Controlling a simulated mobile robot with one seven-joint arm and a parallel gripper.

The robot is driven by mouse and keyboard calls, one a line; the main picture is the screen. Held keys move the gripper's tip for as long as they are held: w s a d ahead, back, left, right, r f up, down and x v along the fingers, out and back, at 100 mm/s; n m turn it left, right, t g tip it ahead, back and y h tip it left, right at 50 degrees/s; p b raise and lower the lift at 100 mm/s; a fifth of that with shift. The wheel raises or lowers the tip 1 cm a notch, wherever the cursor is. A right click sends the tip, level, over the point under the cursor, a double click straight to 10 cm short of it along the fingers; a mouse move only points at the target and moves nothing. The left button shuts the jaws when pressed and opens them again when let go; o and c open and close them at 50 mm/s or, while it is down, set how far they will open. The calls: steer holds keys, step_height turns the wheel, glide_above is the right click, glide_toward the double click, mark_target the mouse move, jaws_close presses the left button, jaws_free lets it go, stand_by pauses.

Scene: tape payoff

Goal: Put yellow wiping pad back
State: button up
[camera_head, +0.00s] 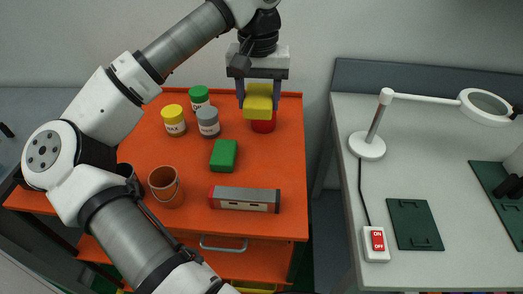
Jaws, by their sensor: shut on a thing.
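The yellow wiping pad (258,104) is held between the fingers of my gripper (259,97), which points downward over the back right of the orange cabinet top (262,158). My gripper is shut on the pad. A red object (264,126) shows just below and behind the pad, partly hidden by it. I cannot tell whether the pad touches it. A green block (224,155) lies on the orange top, left of and nearer than the pad.
Jars with yellow (173,113), green (199,95) and grey (208,114) lids stand left of the gripper. A copper bucket (166,186) and a grey-red box (245,199) stand nearer the front. A grey table (410,150) with a magnifier lamp (367,146) is at right, across a gap.

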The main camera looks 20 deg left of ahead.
mark_target(259, 163)
step_height(259, 163, down, 17)
steer(key=p, duration=0.3)
steer(key=shift+r+p, duration=0.2)
steer(key=shift+p, duration=0.1)
steer(key=shift+f, duration=0.2)
steer(key=shift+f+b, duration=0.15)
steer(key=shift+b, duration=0.15)
steer(key=o, duration=0.9)
steer(key=shift+o, duration=0.2)
steer(key=shift+r, duration=0.2)
step_height(259, 163, up, 12)
steer(key=b, duration=0.3)
